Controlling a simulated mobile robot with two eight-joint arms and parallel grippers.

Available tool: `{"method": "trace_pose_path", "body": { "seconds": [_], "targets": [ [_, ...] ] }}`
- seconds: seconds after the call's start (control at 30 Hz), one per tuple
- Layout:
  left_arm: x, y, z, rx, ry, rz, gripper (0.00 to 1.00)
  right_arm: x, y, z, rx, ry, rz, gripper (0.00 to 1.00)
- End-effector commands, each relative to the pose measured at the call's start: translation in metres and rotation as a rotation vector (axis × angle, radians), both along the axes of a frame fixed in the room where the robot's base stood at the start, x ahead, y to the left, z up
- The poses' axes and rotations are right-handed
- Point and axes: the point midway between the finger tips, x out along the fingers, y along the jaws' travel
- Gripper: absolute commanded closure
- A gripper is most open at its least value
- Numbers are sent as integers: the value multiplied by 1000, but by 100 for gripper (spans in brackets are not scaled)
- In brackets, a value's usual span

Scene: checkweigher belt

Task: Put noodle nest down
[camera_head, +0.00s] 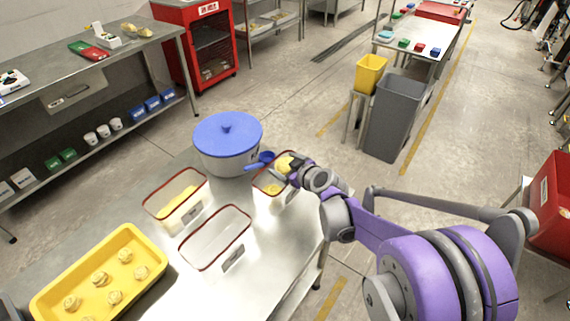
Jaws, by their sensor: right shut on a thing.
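My right gripper (290,171) reaches in from the right and is shut on a yellow noodle nest (284,162). It holds the nest over a clear, red-rimmed container (262,190) beside the pot; a yellow patch shows inside that container. The gripper partly hides the container's far side. A yellow tray (153,241) at the lower left holds several pale noodle nests (100,279).
A white pot with a blue lid (228,130) and a blue ladle (260,163) are near the gripper. Two more red-rimmed containers stand nearer: one with yellow contents (176,204), one seemingly empty (216,239). Bare metal table (270,255) lies at their right.

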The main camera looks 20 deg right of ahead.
Motion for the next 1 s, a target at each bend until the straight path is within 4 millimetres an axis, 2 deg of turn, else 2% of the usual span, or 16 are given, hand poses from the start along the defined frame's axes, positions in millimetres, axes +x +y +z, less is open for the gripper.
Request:
{"method": "trace_pose_path", "body": {
  "seconds": [0.37,0.4,0.43,0.67,0.83,1.0],
  "targets": [
    [-2,0,-6,0,3,0,50,0,0,-9,0,0,0,93],
    [-2,0,-6,0,3,0,50,0,0,-9,0,0,0,5],
    [-2,0,-6,0,3,0,50,0,0,-9,0,0,0,0],
    [-1,0,-5,0,3,0,50,0,0,-8,0,0,0,0],
    [2,0,6,0,-3,0,50,1,0,8,0,-1,-1,0],
    [1,0,5,0,-3,0,50,-31,-5,20,-1,0,-3,0]
  ]
}}
